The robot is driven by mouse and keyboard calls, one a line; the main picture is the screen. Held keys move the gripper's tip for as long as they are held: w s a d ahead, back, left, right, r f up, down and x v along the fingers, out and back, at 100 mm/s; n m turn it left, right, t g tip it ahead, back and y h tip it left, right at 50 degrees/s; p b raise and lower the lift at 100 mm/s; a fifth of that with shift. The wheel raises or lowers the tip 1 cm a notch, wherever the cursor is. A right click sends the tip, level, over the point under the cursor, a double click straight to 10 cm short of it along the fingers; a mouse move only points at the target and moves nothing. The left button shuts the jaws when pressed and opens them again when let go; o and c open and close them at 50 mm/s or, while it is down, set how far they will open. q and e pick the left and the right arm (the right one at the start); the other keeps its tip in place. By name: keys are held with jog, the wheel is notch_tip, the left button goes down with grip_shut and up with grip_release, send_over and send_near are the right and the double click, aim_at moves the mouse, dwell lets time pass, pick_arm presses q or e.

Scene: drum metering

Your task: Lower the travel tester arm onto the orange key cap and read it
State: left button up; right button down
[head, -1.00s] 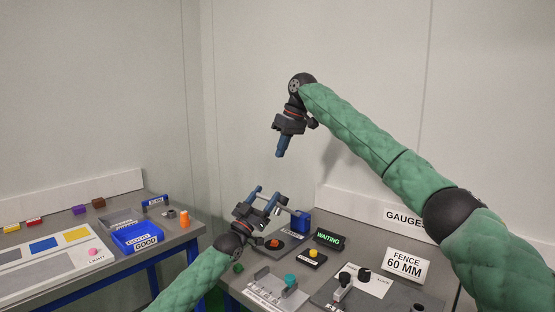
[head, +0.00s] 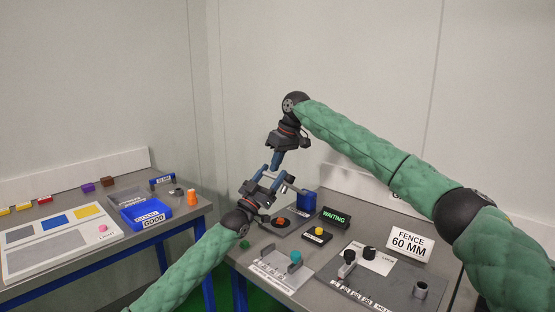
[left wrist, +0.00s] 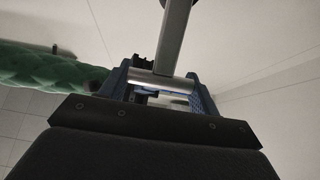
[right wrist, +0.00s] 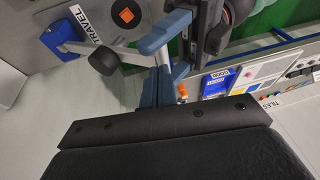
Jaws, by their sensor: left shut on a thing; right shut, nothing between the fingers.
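The orange key cap (head: 280,221) sits on a dark round pad on the right-hand bench; it also shows in the right wrist view (right wrist: 126,15). The travel tester has a blue base (head: 306,200) beside the pad. Its grey arm (right wrist: 122,52) extends from the base, raised above the bench. My left gripper (head: 270,178) is shut on the arm's silver crossbar (left wrist: 160,82), seen between the blue fingers in the left wrist view. My right gripper (head: 277,170) is shut and empty, pointing down just above the left gripper. A display (head: 335,217) reads WAITING.
A yellow button (head: 319,231) stands right of the key cap. A teal-topped fixture (head: 295,257), a grey plate with knobs (head: 375,290) and a FENCE 60 MM sign (head: 408,241) are nearby. The left bench holds a blue GOOD tray (head: 150,219). My two grippers are close together.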

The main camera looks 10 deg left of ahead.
pick_arm(q)
jog(key=shift+f, duration=0.1)
pick_arm(e)
jog(key=shift+s+a+f, duration=0.4)
jog(key=shift+s+f, duration=0.15)
jog(key=shift+f, duration=0.2)
pick_arm(q)
jog(key=o, duration=1.4)
jog(key=shift+c, duration=0.2)
pick_arm(e)
jog(key=shift+w, duration=0.1)
jog(key=shift+r, duration=0.1)
